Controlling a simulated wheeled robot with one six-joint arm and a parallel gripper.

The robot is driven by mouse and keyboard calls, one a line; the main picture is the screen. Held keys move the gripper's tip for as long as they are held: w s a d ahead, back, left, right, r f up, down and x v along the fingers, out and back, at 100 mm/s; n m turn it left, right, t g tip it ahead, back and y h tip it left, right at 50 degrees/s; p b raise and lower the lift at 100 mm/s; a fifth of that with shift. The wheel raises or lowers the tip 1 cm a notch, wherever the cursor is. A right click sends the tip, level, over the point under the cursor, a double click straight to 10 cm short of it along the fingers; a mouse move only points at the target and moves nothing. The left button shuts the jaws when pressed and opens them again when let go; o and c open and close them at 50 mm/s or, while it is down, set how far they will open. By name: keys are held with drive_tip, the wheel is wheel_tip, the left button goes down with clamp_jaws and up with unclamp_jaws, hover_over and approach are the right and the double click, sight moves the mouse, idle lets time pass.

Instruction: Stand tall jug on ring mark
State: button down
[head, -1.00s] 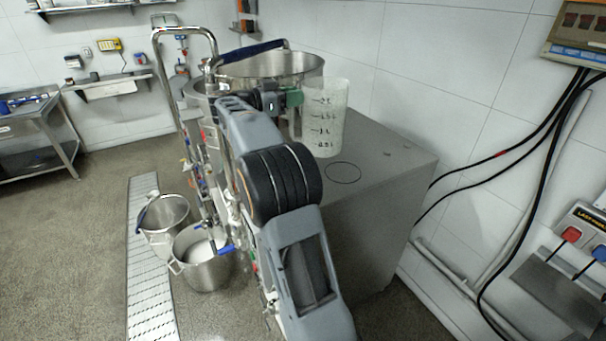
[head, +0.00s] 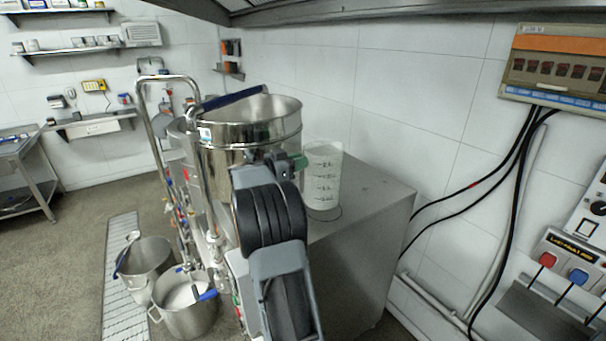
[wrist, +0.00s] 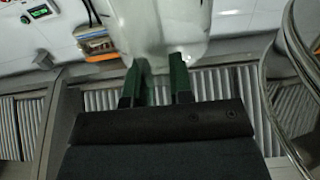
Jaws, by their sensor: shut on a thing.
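The tall jug (head: 322,178) is translucent white with dark volume marks. It is upright at the top of the grey cabinet, over the ring mark (head: 331,215). Only the right and front part of the dark ring line shows beside the jug's base; I cannot tell whether the base touches the surface. My gripper (head: 297,162) is shut on the jug at its left side. In the wrist view the green fingers (wrist: 159,82) reach the jug's pale wall (wrist: 165,30) at the top of the picture.
The steel hopper (head: 250,122) of the mill stands close to the left of the jug. The grey cabinet top (head: 375,190) is clear to the right. Steel pots (head: 187,318) stand on the floor at left. Black cables (head: 450,196) hang on the right wall.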

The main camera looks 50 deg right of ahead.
sight(317, 177)
drive_tip(key=f, duration=0.1)
drive_tip(key=d+f, duration=0.1)
drive_tip(key=f, duration=0.3)
drive_tip(key=shift+s+d+p, duration=0.2)
drive_tip(key=shift+s+p, duration=0.15)
drive_tip(key=shift+f, duration=0.2)
drive_tip(key=c, duration=1)
unclamp_jaws()
